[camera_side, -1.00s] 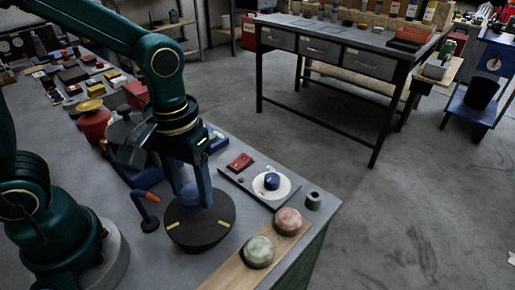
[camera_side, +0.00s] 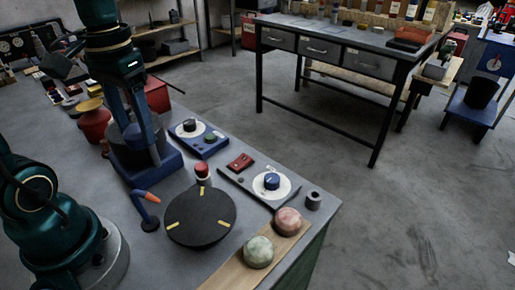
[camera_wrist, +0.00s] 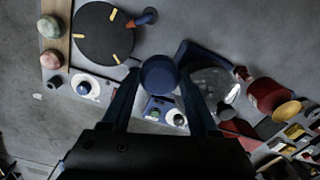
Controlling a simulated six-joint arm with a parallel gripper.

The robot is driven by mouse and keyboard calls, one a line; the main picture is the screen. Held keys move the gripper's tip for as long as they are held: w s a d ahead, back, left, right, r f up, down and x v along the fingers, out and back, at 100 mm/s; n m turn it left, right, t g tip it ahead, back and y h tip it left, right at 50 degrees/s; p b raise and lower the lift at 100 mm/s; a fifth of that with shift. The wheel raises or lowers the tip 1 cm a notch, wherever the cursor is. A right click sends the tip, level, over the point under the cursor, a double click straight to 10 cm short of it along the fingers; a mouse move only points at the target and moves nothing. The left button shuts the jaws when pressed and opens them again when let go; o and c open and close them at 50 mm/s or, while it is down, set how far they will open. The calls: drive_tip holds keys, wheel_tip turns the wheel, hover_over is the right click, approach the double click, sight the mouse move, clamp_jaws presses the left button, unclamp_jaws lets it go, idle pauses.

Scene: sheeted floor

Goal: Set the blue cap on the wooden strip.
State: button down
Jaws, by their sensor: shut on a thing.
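The blue cap (camera_wrist: 159,75) is held between the fingertips of my gripper (camera_wrist: 159,78) in the wrist view, raised above the bench. In the side view my gripper (camera_side: 147,145) is over the rear left of the bench, behind the black disc; I cannot make out the cap there. The wooden strip (camera_side: 228,275) lies along the front right bench edge, and it shows at top left in the wrist view (camera_wrist: 63,14). A pale green round piece (camera_side: 258,251) and a pink one (camera_side: 288,221) sit on it. My gripper is well away from the strip.
The black disc (camera_side: 201,216) with yellow marks lies left of the strip. An orange-tipped blue stand (camera_side: 149,210), a plate with a white dial (camera_side: 284,187), a blue two-knob box (camera_side: 199,139) and a small grey cylinder (camera_side: 313,201) are nearby.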

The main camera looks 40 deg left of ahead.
drive_tip(key=w+d+f+m, duration=0.1)
drive_tip(key=w+d+m, duration=0.2)
drive_tip(key=d+m, duration=0.15)
drive_tip(key=m, duration=0.4)
hover_over(232, 281)
wheel_tip(232, 281, down, 9)
drive_tip(key=shift+a, duration=0.1)
drive_tip(key=shift+f, duration=2.05)
drive_tip(key=shift+f, duration=0.15)
drive_tip(key=shift+c, duration=0.8)
unclamp_jaws()
